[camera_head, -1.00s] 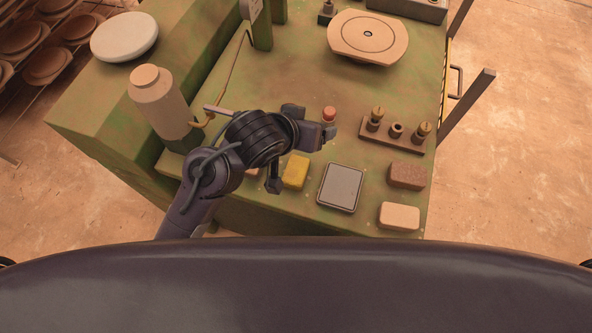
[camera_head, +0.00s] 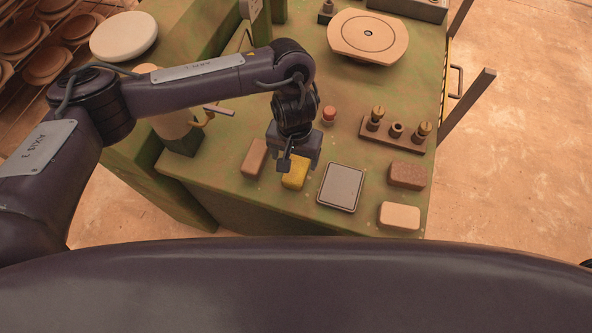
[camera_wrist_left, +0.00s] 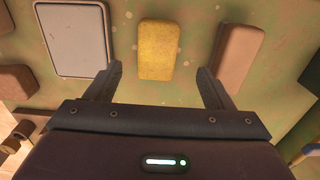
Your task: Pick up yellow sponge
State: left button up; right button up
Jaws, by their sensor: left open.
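The yellow sponge (camera_head: 294,178) lies on the green worktop near its front edge, partly covered by my gripper in the head view. In the left wrist view the whole sponge (camera_wrist_left: 160,50) shows between and beyond the two fingertips. My left gripper (camera_head: 291,163) is above the sponge, pointing down. In the left wrist view the gripper (camera_wrist_left: 158,78) is open and empty, with one finger to each side of the sponge and a gap on both sides. My right gripper is in neither view.
A brown block (camera_head: 254,158) lies left of the sponge, and a grey plate in a dark frame (camera_head: 341,187) lies right of it. Further right are a speckled brown block (camera_head: 407,175) and a pale block (camera_head: 399,216). A red button (camera_head: 329,113) and a wooden peg holder (camera_head: 376,135) stand behind.

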pick_arm(q)
jog(key=f+b, duration=0.2)
jog(key=f, duration=0.5)
jog(key=shift+d, duration=0.2)
jog(key=c, duration=1)
jog(key=shift+w+r+p, duration=0.1)
jog(key=shift+r+p, duration=0.25)
jog(key=shift+r, duration=0.35)
notch_tip(320, 180, up, 8)
jog(key=p, duration=0.3)
jog(key=shift+w, duration=0.1)
notch_tip(320, 180, up, 11)
send_over(296, 169)
jog(key=shift+f+p, duration=0.2)
jog(key=shift+p, duration=0.1)
